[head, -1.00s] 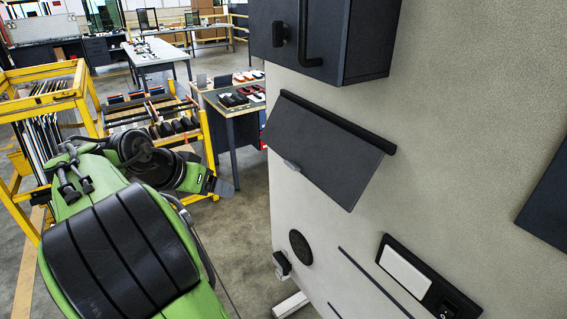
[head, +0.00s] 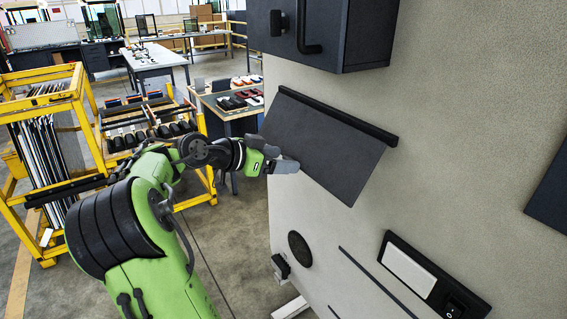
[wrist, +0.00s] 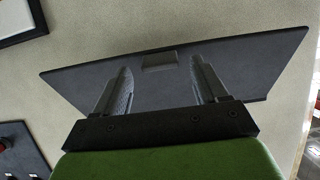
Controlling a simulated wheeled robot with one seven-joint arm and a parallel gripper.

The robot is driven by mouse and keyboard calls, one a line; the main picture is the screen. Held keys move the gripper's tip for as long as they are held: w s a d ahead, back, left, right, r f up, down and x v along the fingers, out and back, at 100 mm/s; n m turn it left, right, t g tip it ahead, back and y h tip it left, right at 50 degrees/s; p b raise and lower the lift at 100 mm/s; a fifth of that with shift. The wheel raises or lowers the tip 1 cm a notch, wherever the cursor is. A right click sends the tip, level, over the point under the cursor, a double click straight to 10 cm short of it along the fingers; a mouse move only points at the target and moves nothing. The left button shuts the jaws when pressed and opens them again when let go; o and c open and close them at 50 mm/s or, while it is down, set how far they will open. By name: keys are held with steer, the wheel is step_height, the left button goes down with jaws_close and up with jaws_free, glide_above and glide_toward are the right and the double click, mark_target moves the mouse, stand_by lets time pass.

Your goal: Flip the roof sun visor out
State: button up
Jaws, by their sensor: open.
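The sun visor (head: 330,147) is a dark flat panel hung from a black bar on the pale wall. It slants down from that bar in the head view. In the wrist view the visor (wrist: 240,68) spans the picture, with a small grey tab (wrist: 160,62) near its far edge. My gripper (head: 294,166) is at the visor's lower left edge, where it hides the tab in the head view. In the wrist view my gripper (wrist: 161,66) is open, its two fingers overlapping the panel on either side of the tab. I cannot tell whether they touch it.
A dark cabinet (head: 366,38) with a black handle juts out above the visor. A switch panel (head: 410,272) and a round dark disc (head: 300,248) are on the wall below. A yellow rack (head: 45,90) and a table (head: 218,108) stand at the left.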

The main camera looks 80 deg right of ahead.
steer(key=shift+s+d+f, duration=0.3)
steer(key=shift+s+d, duration=0.1)
steer(key=shift+d, duration=0.1)
steer(key=shift+c, duration=0.4)
jaws_close()
